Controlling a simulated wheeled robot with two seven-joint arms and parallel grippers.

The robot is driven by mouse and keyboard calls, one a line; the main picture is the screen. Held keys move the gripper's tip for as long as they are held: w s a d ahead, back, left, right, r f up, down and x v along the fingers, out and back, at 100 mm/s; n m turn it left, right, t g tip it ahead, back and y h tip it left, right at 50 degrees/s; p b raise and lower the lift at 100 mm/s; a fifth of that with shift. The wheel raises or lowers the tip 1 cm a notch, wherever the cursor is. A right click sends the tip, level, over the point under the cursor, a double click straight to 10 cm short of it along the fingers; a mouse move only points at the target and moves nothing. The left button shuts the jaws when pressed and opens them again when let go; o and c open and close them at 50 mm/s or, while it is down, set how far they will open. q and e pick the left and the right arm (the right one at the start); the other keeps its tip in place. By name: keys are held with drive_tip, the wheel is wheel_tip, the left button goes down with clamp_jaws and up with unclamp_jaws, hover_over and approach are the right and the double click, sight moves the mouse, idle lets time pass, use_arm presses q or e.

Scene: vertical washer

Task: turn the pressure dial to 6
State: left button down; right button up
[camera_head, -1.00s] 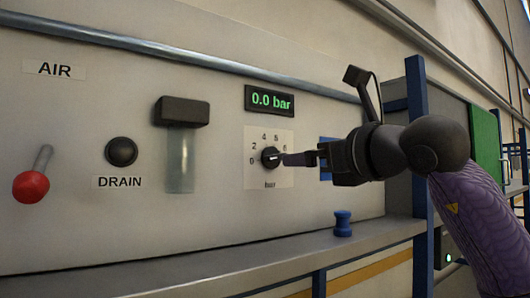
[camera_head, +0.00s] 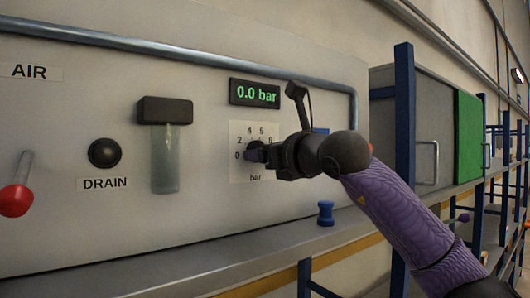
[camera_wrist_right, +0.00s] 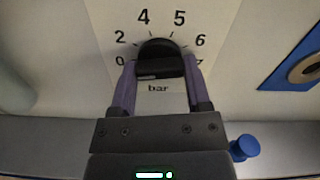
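In the head view the plate (camera_head: 238,172) shows, with the knob mostly hidden behind my right gripper (camera_head: 254,152). In the right wrist view the two purple fingers of my right gripper (camera_wrist_right: 160,72) stand apart, one at each side of the knob. They are very close to its ends; I cannot tell whether they touch. The knob's bar lies roughly level. The green display (camera_head: 256,93) above reads 0.0 bar. My left gripper is not in view.
A drain button (camera_head: 104,153), a clear cylinder with a black cap (camera_head: 165,110) and a red-tipped lever (camera_head: 16,200) are left of the dial. A blue knob-shaped piece (camera_head: 326,213) stands on the ledge below. A blue rack post (camera_head: 404,140) stands at right.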

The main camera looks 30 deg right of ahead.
drive_tip(key=c, duration=0.4)
drive_tip(key=shift+c, duration=0.2)
